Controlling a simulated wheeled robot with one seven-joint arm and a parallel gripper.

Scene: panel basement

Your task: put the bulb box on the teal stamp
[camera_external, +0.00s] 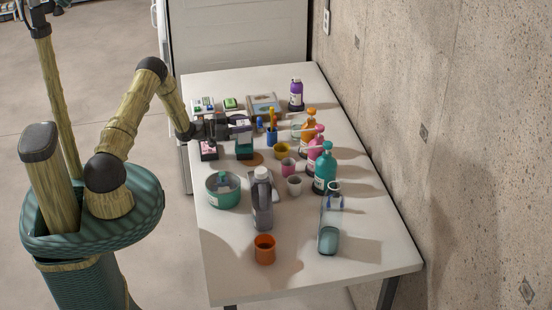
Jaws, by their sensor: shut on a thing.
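My gripper (242,125) reaches in from the left over the back left part of the table, its fingers pointing right. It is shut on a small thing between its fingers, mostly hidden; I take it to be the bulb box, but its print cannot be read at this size. A dark block with teal on it, which looks like the teal stamp (244,151), stands on the table just below the fingers in the picture. The held thing appears above it; whether they touch cannot be told.
A pink-and-black block (208,151) stands left of the teal one. A blue pencil cup (271,136) and yellow cup (282,151) stand close right. Pump bottles (325,170) line the right side. A teal pot (222,191) and grey jug (262,200) are nearer. The front left is clear.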

